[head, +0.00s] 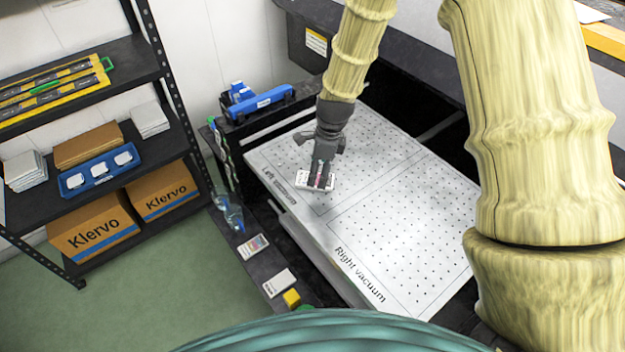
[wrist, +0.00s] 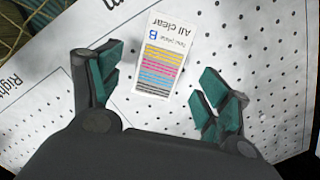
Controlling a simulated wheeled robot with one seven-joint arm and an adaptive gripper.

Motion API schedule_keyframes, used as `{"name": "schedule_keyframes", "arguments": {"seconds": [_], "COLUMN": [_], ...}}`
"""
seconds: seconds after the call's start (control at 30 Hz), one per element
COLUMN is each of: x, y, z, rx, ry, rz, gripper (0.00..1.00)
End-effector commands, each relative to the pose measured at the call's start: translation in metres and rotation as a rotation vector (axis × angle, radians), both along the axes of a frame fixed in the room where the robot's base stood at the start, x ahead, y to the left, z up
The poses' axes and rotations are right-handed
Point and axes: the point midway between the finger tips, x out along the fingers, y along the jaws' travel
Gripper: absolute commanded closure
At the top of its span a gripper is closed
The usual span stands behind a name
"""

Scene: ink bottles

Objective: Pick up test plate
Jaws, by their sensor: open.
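The test plate is a small white card with "All clear", a "B" and colour stripes in the wrist view (wrist: 160,58). It lies flat on the white perforated vacuum table (head: 395,215). In the head view the card (head: 302,179) is partly covered by my gripper (head: 320,172). My gripper is open above it. In the wrist view, the fingers of my gripper (wrist: 160,80) stand apart on either side of the card's lower part, with gaps to both card edges. I cannot tell the height of the fingertips above the table.
A shelf with boxes (head: 95,228) stands at far left. The table's right half is clear.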

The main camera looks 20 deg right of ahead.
Motion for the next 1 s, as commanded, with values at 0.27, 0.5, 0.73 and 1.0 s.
{"name": "schedule_keyframes", "arguments": {"seconds": [0.27, 0.5, 0.73, 1.0], "x": [0.000, 0.001, 0.001, 0.001], "y": [0.006, 0.007, 0.007, 0.007], "z": [-0.024, -0.032, -0.032, -0.032], "rx": [0.000, 0.000, 0.000, 0.000], "ry": [0.002, 0.000, 0.000, 0.000], "rz": [0.000, 0.001, 0.001, 0.001], "gripper": [0.23, 0.23, 0.31, 0.74]}}
